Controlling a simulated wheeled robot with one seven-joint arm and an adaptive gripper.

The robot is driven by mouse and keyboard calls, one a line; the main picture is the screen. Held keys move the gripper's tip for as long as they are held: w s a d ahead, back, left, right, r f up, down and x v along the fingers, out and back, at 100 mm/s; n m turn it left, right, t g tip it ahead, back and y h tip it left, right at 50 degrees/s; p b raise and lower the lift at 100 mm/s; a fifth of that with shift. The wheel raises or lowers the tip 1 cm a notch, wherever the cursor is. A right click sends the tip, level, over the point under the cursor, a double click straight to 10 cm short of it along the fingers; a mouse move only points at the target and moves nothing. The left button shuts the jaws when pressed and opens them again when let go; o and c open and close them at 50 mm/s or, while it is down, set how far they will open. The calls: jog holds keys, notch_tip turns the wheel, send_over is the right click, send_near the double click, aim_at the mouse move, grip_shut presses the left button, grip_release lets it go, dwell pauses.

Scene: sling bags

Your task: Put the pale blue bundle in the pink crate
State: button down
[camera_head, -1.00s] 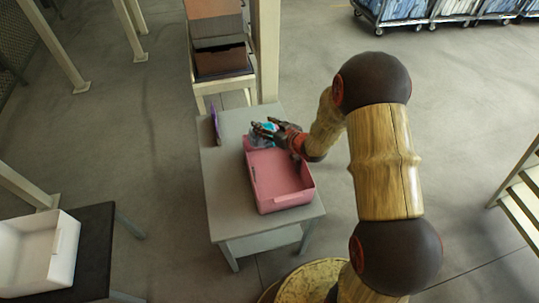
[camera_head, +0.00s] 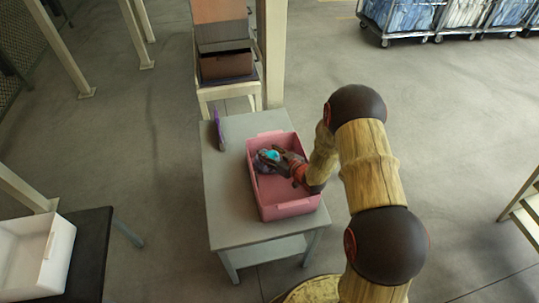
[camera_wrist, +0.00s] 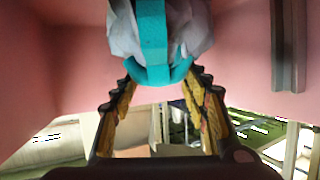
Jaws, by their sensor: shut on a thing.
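The pale blue bundle (camera_head: 263,164) has a teal band and shows small at the far end of the pink crate, partly covered by my gripper. In the wrist view the bundle (camera_wrist: 192,22) is crumpled and greyish, with the teal band between my fingertips. My gripper (camera_head: 268,157) is shut on it, within the outline of the pink crate (camera_head: 290,209). The crate is an open box on a grey table. Its pink walls (camera_wrist: 65,60) surround the bundle in the wrist view. I cannot tell whether the bundle touches the crate floor.
A purple upright item (camera_head: 219,131) stands on the grey table (camera_head: 228,190), left of the crate. A white bin (camera_head: 35,250) sits on a dark table at lower left. Brown boxes (camera_head: 226,62) stand on a rack behind. Open floor lies to the right.

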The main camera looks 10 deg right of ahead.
jog(key=c, duration=1)
grip_release()
jog(key=shift+o, duration=0.2)
jog(key=shift+s, duration=0.1)
jog(key=p+v, duration=0.3)
jog(key=v, duration=0.4)
jog(key=w+d+r+g+h, duration=0.15)
jog(key=d+r+h, duration=0.25)
jog(key=r, duration=0.9)
jog(key=s+d+r+m+h, duration=0.2)
jog(key=s+r, duration=0.4)
jog(key=r, duration=0.5)
jog(key=s+a+r+g, duration=0.1)
jog(key=s+a+r, duration=0.1)
jog(key=s, duration=0.7)
jog(key=s+a+r+m+g, duration=0.1)
jog(key=s+r, duration=0.3)
jog(key=s, duration=0.6)
jog(key=s+a+r+m+g, duration=0.1)
jog(key=s+a+r+g, duration=0.2)
jog(key=s, duration=0.7)
jog(key=shift+a+r, duration=0.3)
jog(key=shift+r, duration=0.2)
